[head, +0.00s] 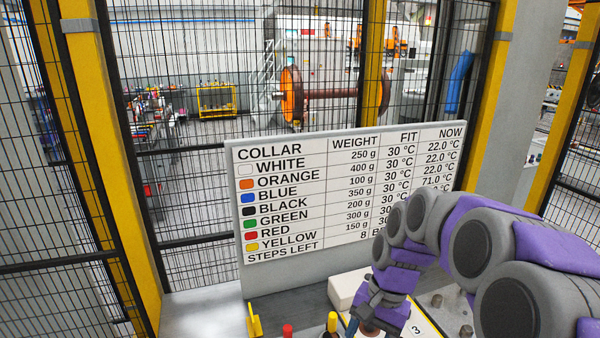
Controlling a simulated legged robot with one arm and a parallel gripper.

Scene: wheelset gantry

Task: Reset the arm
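My purple and grey arm (427,220) arches in from the right edge, and its end points down at the bottom centre. My gripper (370,328) is low in the picture, beside a white block (347,290) and above the bench. Its fingertips are cut off by the bottom edge or hidden, so I cannot tell if it is open or shut. A brownish piece shows at its tip; I cannot tell if it is held.
A collar board (290,262) stands behind the arm; its black row reads 71.0 °C, and the arm hides lower entries. Red (288,330) and yellow (332,322) pegs and a yellow bracket (254,322) stand on the bench. Mesh fencing encloses the back; a wheelset (335,94) is beyond.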

